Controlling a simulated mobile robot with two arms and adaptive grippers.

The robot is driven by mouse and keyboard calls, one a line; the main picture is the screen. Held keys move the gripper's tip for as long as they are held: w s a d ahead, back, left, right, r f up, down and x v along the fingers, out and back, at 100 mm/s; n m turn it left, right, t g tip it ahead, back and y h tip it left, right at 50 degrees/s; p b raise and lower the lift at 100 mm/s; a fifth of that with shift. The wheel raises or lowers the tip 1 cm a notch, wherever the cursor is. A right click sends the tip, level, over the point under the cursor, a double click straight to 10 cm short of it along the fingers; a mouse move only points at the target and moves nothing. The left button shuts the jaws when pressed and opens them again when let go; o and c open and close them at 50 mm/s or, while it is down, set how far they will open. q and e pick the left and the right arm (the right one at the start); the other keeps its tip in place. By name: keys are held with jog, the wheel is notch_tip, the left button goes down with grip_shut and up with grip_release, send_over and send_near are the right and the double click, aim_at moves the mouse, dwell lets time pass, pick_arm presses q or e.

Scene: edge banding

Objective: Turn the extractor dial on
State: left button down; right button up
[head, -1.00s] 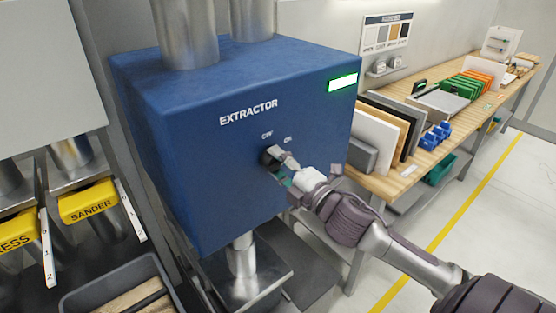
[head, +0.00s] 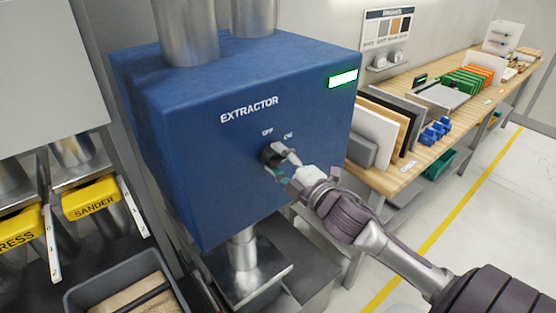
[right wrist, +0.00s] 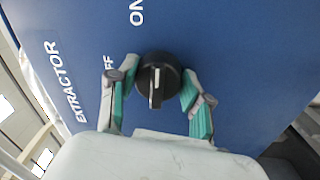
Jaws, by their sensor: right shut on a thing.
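The extractor dial (head: 270,154) is a round black knob on the front of the blue extractor box (head: 190,150), below the OFF and ON labels. My right gripper (head: 282,162) is at the dial, its fingers on either side of it. In the right wrist view, the dial (right wrist: 157,78) with its white pointer line sits between the green-padded fingers of my right gripper (right wrist: 155,92), which is shut on it. The pointer line runs towards the palm; I cannot tell which label it stands for. My left gripper is not in view.
A lit green-edged indicator (head: 342,79) is on the box's upper right. A wooden bench (head: 400,175) with boards and blue parts stands at right. Yellow SANDER gate (head: 91,198) and a grey bin (head: 120,280) are at left. Floor beyond the yellow line (head: 440,230) is clear.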

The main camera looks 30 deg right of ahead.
jog(key=o, duration=1.2)
jog(key=shift+f, duration=0.1)
jog(key=shift+c, duration=0.2)
jog(key=s+d, duration=0.1)
jog(key=s, duration=1.1)
jog(key=shift+f, duration=0.4)
